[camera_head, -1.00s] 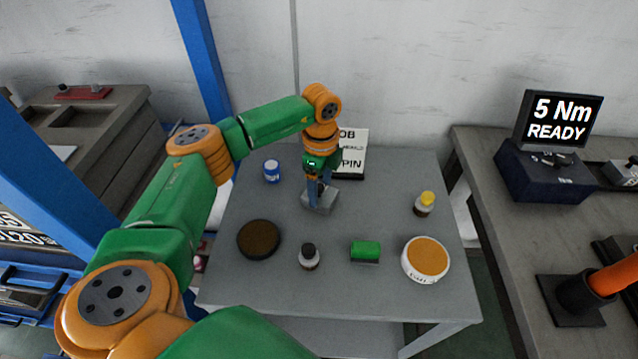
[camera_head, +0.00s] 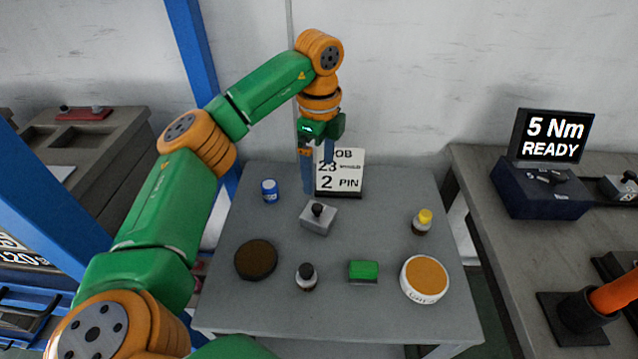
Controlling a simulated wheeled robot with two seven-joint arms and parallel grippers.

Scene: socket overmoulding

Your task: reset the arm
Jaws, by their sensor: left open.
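My left gripper (camera_head: 318,172) is open and empty, fingers pointing down. It hangs above the back of the grey table (camera_head: 330,310), in front of the job sign. A grey metal block with a black knob (camera_head: 318,219) stands on the table just below and apart from the fingers. My left arm (camera_head: 165,205) comes in from the left and bends over the table. My right gripper is not in view.
On the table are a blue jar (camera_head: 270,191), a dark round disc (camera_head: 256,259), a black-capped bottle (camera_head: 307,277), a green block (camera_head: 363,271), an orange-topped tub (camera_head: 425,279) and a yellow-capped bottle (camera_head: 422,222). The job sign (camera_head: 345,174) stands behind. A blue post (camera_head: 200,65) rises left.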

